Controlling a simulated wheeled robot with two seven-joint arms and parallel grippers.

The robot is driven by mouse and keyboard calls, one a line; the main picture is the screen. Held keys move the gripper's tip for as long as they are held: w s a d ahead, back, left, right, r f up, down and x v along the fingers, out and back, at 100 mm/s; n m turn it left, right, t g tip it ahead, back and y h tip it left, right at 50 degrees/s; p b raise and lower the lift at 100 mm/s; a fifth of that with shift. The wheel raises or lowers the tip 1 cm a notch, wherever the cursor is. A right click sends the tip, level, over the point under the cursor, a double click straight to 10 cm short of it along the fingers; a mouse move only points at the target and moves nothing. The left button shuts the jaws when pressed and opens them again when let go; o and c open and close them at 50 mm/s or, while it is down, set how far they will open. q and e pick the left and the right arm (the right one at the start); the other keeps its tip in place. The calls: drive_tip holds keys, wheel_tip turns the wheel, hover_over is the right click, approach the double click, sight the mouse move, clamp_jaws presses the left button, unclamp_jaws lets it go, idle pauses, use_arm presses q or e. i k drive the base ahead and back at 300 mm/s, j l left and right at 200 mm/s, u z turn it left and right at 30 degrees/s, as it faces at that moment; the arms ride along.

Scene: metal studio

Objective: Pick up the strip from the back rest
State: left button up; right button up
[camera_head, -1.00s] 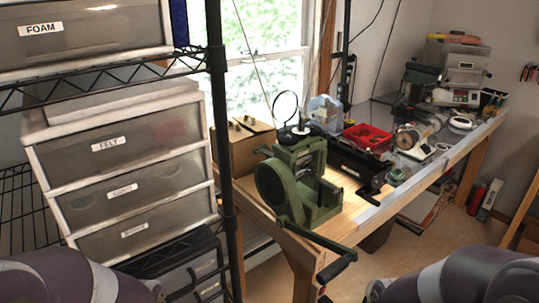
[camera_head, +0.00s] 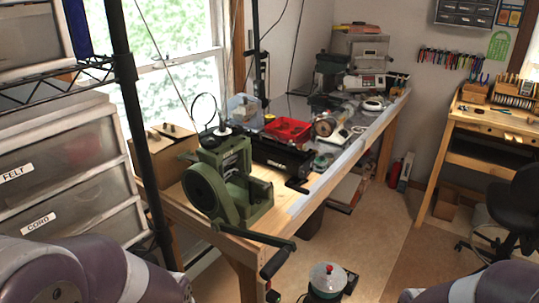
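I cannot make out a separate strip or a back rest in this view. A green hand-cranked machine (camera_head: 229,180) stands on the near end of the wooden workbench (camera_head: 265,238), its black crank handle (camera_head: 277,261) reaching past the bench's front edge. Behind it on the bench is a black device (camera_head: 281,157). Only links of my two arms show at the bottom left and bottom right. Neither gripper is in view.
A wire shelf with drawer units (camera_head: 62,168) stands at the left. A red tray (camera_head: 287,129) sits on the bench. A small pot-like device (camera_head: 327,280) is on the floor in front. A second wooden bench (camera_head: 489,118) and black chair (camera_head: 515,205) are at right. Open floor lies between.

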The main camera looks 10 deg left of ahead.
sight(190, 157)
drive_tip(key=i+l+z, duration=0.55)
drive_tip(key=i+z, duration=0.65)
drive_tip(key=i, duration=0.15)
